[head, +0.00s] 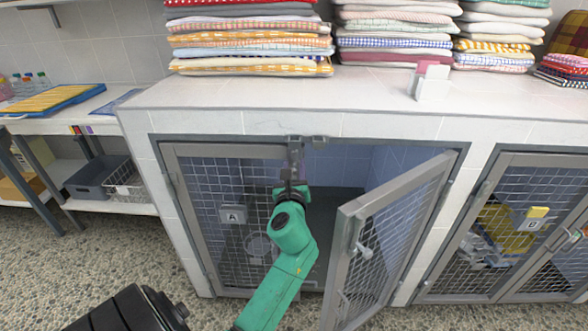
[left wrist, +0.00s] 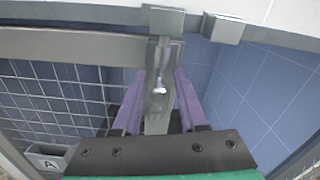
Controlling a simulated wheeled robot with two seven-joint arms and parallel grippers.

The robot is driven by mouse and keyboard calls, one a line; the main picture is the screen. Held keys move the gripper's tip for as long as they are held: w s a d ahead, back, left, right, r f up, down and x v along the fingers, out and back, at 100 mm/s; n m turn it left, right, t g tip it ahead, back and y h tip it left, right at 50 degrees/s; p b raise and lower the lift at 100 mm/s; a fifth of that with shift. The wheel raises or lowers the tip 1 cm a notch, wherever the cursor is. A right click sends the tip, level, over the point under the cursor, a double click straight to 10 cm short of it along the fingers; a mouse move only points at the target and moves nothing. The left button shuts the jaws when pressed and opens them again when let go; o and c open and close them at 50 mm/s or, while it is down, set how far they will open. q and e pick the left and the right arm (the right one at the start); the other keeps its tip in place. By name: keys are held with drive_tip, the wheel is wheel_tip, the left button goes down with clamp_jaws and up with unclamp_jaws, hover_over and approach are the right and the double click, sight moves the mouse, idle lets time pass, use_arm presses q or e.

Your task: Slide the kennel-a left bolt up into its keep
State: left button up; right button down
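The kennel-a left door (head: 225,215) is a grey mesh door with an "A" plate; it stands closed in its frame. Its left bolt (left wrist: 161,88) is a metal rod with a round knob, upright at the top of the door's free edge. The keep (left wrist: 162,20) is a grey block on the frame above; it also shows in the head view (head: 295,139). My left gripper (head: 292,180) has purple fingers, one on each side of the bolt, with gaps beside the knob in the left wrist view (left wrist: 162,82). Whether the rod's tip is inside the keep is unclear. My right gripper is out of view.
The kennel's right door (head: 385,235) stands swung open toward me, close right of my left arm. A second keep (left wrist: 222,28) sits beside the first. Folded towels (head: 250,40) and a pink-and-white object (head: 431,82) stand on the top. Kennel B (head: 500,225) is at right.

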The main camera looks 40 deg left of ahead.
use_arm(q)
drive_tip(key=shift+f, duration=0.1)
drive_tip(key=b+v, duration=0.1)
drive_tip(key=v, duration=1.3)
drive_tip(key=shift+s+d, duration=0.2)
